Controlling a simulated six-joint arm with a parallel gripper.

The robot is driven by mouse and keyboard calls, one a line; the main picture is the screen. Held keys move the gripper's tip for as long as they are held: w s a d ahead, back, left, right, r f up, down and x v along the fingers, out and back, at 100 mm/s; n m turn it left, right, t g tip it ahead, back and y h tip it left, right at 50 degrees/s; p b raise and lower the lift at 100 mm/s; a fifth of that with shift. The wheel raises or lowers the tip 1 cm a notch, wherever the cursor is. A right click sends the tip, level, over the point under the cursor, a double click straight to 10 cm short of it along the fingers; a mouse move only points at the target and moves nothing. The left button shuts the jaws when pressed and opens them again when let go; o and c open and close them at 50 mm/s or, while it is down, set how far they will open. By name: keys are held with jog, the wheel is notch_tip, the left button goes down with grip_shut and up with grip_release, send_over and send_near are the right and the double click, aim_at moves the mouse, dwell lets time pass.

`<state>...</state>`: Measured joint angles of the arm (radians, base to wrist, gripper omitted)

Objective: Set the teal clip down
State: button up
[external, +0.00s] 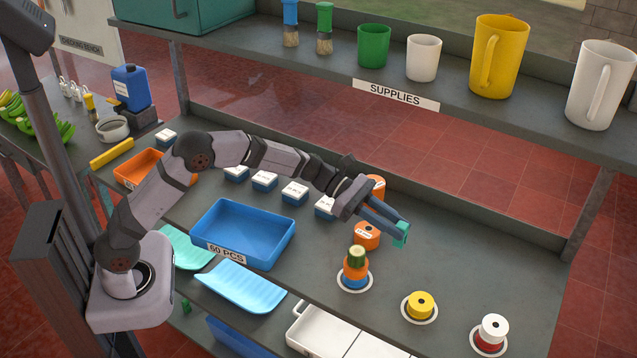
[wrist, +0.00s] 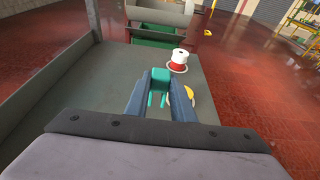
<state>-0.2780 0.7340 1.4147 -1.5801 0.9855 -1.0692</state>
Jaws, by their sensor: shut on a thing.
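The teal clip (external: 401,233) is held at the tips of my gripper (external: 397,229), above the right part of the grey bench. In the wrist view the teal clip (wrist: 159,80) sits between the two blue-grey fingers of my gripper (wrist: 160,88), with two prongs pointing back toward the camera. The clip appears clear of the bench surface and of the stacked spools.
Below left is a stack (external: 355,268) of orange and blue pieces with a green top. A yellow spool (external: 421,304) and a white-and-red spool (external: 491,331) stand on round marks. A blue tray (external: 243,232) is left. The shelf (external: 450,100) overhangs behind. Bare bench lies right.

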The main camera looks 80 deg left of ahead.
jog(key=s+a+n+t+y, duration=0.1)
jog(key=s+a, duration=0.5)
jog(key=a, duration=0.4)
jog(key=s+a+n+y, duration=0.1)
jog(key=s+a, duration=0.5)
jog(key=a, duration=0.4)
jog(key=s+a+t, duration=0.1)
jog(key=s+a, duration=0.4)
jog(key=a, duration=0.5)
jog(key=s+a+n+y, duration=0.1)
jog(key=s+a, duration=0.3)
jog(key=s, duration=0.6)
jog(key=s+a+n+t+y+b, duration=0.1)
jog(key=s+a, duration=0.2)
jog(key=s, duration=0.6)
jog(key=s+a+n+y, duration=0.1)
jog(key=s+a, duration=0.3)
jog(key=s, duration=0.6)
jog(key=shift+w+f+p, duration=0.15)
jog(key=shift+f+p, duration=0.15)
jog(key=shift+f, duration=2.15)
jog(key=shift+w+f+p, duration=0.1)
jog(key=shift+f+p, duration=0.2)
jog(key=shift+f, duration=2.15)
jog(key=shift+f, duration=0.1)
jog(key=o, duration=1)
